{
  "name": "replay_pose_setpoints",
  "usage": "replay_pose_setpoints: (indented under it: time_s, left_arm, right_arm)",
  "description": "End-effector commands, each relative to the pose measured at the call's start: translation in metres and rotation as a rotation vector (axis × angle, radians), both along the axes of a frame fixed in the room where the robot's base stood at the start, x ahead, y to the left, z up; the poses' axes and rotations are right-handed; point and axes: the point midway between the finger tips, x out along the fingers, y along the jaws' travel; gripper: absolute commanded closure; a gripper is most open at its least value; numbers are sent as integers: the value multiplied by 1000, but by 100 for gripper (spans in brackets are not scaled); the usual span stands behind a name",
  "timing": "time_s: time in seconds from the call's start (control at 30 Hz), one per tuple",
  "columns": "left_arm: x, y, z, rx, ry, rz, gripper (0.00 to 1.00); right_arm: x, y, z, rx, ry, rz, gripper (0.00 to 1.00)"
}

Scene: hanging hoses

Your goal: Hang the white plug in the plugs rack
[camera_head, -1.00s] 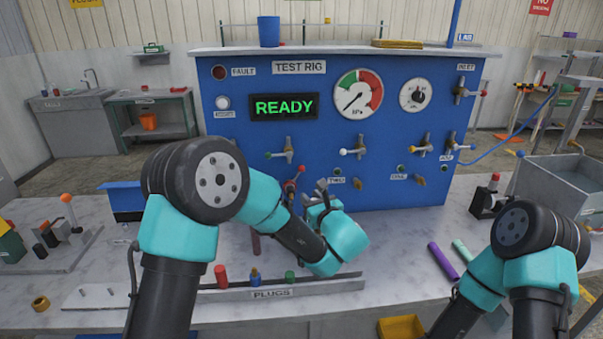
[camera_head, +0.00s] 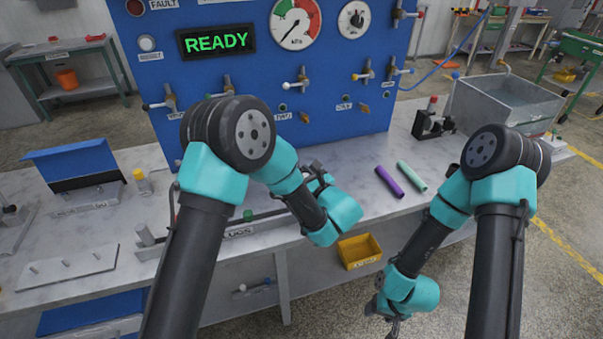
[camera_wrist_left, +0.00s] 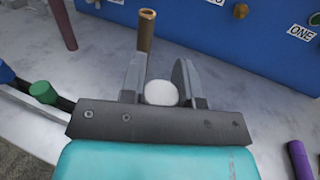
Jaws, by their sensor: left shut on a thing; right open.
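My left gripper (camera_head: 318,172) is partly hidden by its own wrist in the head view. In the left wrist view its fingers (camera_wrist_left: 160,85) are shut on the white plug (camera_wrist_left: 161,93), whose round white end shows between them. The plugs rack (camera_head: 238,232) stands low at the bench's front, much of it behind my left arm. A green plug (camera_head: 248,214) sits in it and also shows in the left wrist view (camera_wrist_left: 42,92), beside a blue plug (camera_wrist_left: 5,72). My right gripper (camera_head: 384,318) is open and low, in front of the bench.
The blue test rig (camera_head: 300,125) stands behind. A brass post (camera_wrist_left: 147,32) rises just beyond the left fingers. A purple tube (camera_head: 389,182) and a mint tube (camera_head: 411,176) lie to the right. A yellow bin (camera_head: 360,250) is at the bench's front.

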Motion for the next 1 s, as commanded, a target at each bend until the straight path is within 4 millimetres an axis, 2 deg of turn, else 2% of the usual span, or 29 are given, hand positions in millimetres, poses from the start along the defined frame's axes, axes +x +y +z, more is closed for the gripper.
replay_pose_setpoints:
  time_s: [0.27,0.7,1.0]
  left_arm:
    - [0,0,-12,2,1,0,93]
    - [0,0,-46,1,2,0,93]
    - [0,0,-58,0,0,0,93]
  right_arm:
    - [0,0,0,0,0,0,39]
    - [0,0,0,0,0,0,39]
    - [0,0,0,0,0,0,39]
